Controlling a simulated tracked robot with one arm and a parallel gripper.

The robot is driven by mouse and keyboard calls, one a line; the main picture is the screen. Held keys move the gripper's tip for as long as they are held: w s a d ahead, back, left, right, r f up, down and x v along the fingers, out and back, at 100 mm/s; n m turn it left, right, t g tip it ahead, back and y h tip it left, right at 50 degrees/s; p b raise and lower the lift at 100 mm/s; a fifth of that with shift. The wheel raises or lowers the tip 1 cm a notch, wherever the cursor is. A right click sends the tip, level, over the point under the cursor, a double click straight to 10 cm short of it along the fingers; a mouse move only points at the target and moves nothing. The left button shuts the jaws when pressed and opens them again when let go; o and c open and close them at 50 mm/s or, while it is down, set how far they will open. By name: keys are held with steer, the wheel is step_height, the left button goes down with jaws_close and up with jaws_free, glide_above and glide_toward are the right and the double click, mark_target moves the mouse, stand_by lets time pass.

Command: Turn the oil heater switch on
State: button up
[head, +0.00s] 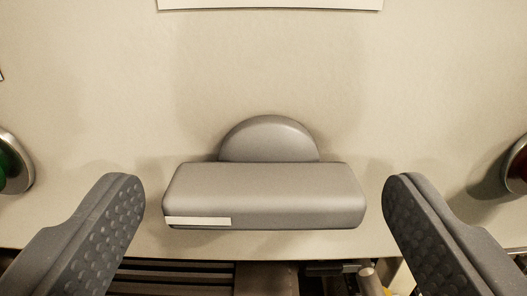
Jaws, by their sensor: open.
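The oil heater switch (264,195) is a grey rotary knob with a wide bar handle and a round base behind it, in the middle of the head view on a beige panel. The bar lies horizontal, with a white mark on its lower left edge. My gripper (264,200) is open, with one dark studded finger on each side of the bar. Both fingers appear apart from the bar, with a gap at each end. Their exact depth relative to the bar is hard to tell.
A green round button (12,163) in a metal ring is at the left edge, and a red one (518,168) is at the right edge. A white label (270,4) is at the top. Below the panel's lower edge are dark slats (175,277) and some fittings.

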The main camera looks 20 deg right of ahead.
steer(key=shift+w+d, duration=0.1)
steer(key=shift+w, duration=0.2)
steer(key=c, duration=1)
